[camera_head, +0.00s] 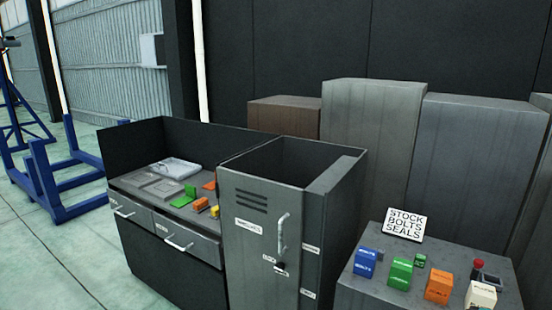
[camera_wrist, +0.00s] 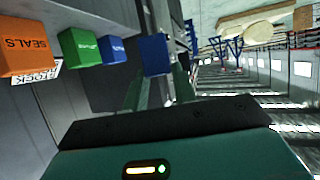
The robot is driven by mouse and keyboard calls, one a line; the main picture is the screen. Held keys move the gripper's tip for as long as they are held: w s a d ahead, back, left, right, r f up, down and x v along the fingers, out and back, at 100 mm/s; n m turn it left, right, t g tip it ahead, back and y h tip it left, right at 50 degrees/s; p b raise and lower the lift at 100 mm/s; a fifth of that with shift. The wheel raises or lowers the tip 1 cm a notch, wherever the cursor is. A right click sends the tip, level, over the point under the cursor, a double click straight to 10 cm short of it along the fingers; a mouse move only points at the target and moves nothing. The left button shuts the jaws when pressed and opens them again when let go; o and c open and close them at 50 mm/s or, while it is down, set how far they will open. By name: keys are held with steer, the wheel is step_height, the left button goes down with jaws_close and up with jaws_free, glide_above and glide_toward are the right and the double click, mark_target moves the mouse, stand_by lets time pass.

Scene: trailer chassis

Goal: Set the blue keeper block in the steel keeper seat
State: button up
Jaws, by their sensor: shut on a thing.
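In the wrist view, the teal and dark body of my gripper (camera_wrist: 165,125) fills the bottom. My gripper is not in the head view. The steel keeper seat cannot be told for sure; grey steel plates and a tray (camera_head: 177,168) lie on the bench at left in the head view, beside green, orange and yellow pieces.
A grey cabinet (camera_head: 262,235) with a handle stands between the bench and a right-hand table. That table carries labelled blue (camera_head: 367,262), green (camera_head: 400,273), orange (camera_head: 438,286) and white (camera_head: 480,295) blocks and a sign (camera_head: 405,223). Tall grey boxes stand behind. Floor (camera_head: 70,250) at left is clear.

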steer(key=w+a+f+m+t+h, duration=0.1)
steer(key=w+a+f+m+h, duration=0.2)
steer(key=f, duration=0.5)
steer(key=w+a+f+m+t+h, duration=0.1)
steer(key=w+a+f+m+t, duration=0.15)
steer(key=a+f, duration=0.4)
steer(key=w+a+f+m+h, duration=0.1)
steer(key=w+a+h, duration=0.1)
steer(key=a, duration=0.6)
steer(key=w+a+f+m+h, duration=0.1)
steer(key=w+a+m+h, duration=0.1)
steer(key=w+a, duration=0.3)
steer(key=a, duration=0.4)
steer(key=shift+a+f+h, duration=0.15)
steer(key=shift+f+h, duration=0.15)
steer(key=shift+a, duration=0.1)
